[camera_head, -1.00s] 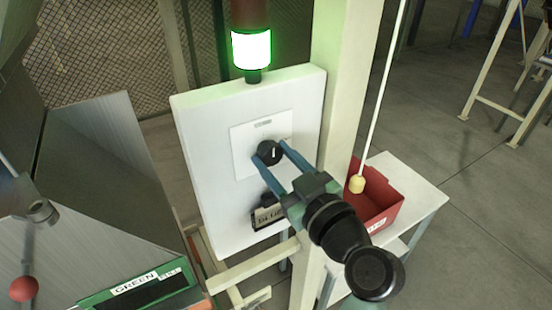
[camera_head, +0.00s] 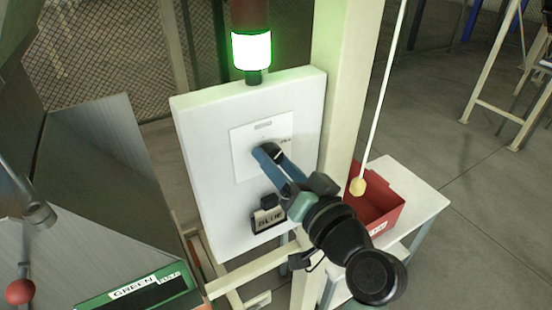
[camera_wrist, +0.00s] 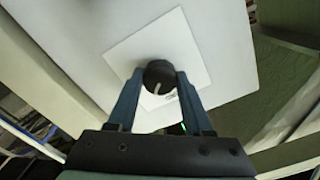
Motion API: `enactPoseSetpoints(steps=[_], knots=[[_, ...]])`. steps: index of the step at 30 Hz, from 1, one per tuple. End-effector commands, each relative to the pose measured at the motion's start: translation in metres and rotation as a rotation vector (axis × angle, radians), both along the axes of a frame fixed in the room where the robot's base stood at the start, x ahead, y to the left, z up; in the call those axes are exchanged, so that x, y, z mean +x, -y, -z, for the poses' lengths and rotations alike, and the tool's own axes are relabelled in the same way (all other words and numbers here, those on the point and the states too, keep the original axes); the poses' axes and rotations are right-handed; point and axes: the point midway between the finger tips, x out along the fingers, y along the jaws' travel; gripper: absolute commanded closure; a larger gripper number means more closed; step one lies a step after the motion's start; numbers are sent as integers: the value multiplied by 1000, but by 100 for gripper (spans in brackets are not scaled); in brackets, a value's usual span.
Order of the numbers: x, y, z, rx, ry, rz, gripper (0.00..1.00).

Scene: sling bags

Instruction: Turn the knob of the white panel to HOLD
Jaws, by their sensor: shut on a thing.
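The white panel (camera_head: 210,180) stands upright on a frame, with a lighter square plate (camera_head: 246,135) on its face. The black knob (camera_head: 273,151) sits on this plate, mostly covered by my gripper in the head view. In the wrist view the knob (camera_wrist: 158,75) has a pale pointer line on its front, slanting down and a little left. My gripper (camera_wrist: 155,88) is shut on the knob, one blue finger on each side; it also shows in the head view (camera_head: 268,155).
A green lamp (camera_head: 251,50) glows above the panel. A black box with a label (camera_head: 268,220) is on the panel's lower part. A red bin (camera_head: 378,207) stands on a white table at right, with a pull cord handle (camera_head: 357,187) hanging before it. A beige post (camera_head: 338,110) is beside the panel.

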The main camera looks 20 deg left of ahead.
Motion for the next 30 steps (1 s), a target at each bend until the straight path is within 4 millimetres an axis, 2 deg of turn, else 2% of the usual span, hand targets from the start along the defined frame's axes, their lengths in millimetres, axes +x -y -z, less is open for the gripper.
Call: enactPoseSetpoints(steps=[15, 30], knots=[[0, 0, -1, 287, -373, -1, 100], [0, 0, 0, 432, -557, 1, 100]])
